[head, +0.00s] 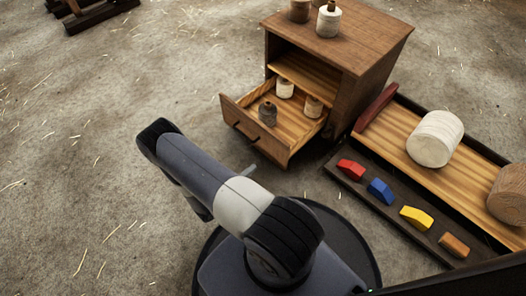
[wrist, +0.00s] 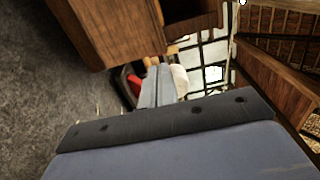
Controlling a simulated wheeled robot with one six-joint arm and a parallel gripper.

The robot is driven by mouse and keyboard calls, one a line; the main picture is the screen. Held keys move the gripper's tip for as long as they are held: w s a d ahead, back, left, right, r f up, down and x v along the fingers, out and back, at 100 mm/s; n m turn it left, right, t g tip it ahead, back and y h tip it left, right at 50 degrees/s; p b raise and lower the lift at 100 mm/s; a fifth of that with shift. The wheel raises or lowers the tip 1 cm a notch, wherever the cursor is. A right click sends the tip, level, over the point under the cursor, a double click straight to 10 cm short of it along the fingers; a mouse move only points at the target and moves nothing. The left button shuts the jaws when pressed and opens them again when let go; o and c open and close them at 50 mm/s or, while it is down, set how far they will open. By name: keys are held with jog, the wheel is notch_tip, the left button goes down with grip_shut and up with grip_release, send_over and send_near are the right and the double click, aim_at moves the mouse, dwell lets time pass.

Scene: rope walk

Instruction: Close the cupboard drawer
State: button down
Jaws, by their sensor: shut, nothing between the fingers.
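The small wooden cupboard (head: 375,65) stands on the floor at the upper middle of the head view. Its lower drawer (head: 243,126) is pulled far out toward the lower left. Inside the drawer are a dark spool (head: 268,113), a white spool (head: 284,88) and a pale spool (head: 313,106). My gripper (wrist: 157,88) is shut and empty in the wrist view. In the head view it is mostly hidden behind my arm, which is in front of the drawer. Brown wood (wrist: 110,30) fills the wrist view's upper left; I cannot tell if it is cupboard or drawer.
Two spools stand on the cupboard top, one of them white (head: 329,20). To the right, a long tray (head: 385,135) holds a large white spool (head: 434,138) and a brown one (head: 510,195). Red, blue, yellow and orange blocks lie along its front.

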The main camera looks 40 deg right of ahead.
aim_at(282, 144)
jog(key=d+b, duration=0.1)
jog(key=d, duration=0.3)
jog(key=d+b, duration=0.1)
jog(key=d, duration=0.4)
jog(key=w+d+b, duration=0.1)
jog(key=d, duration=0.4)
jog(key=shift+b, duration=0.35)
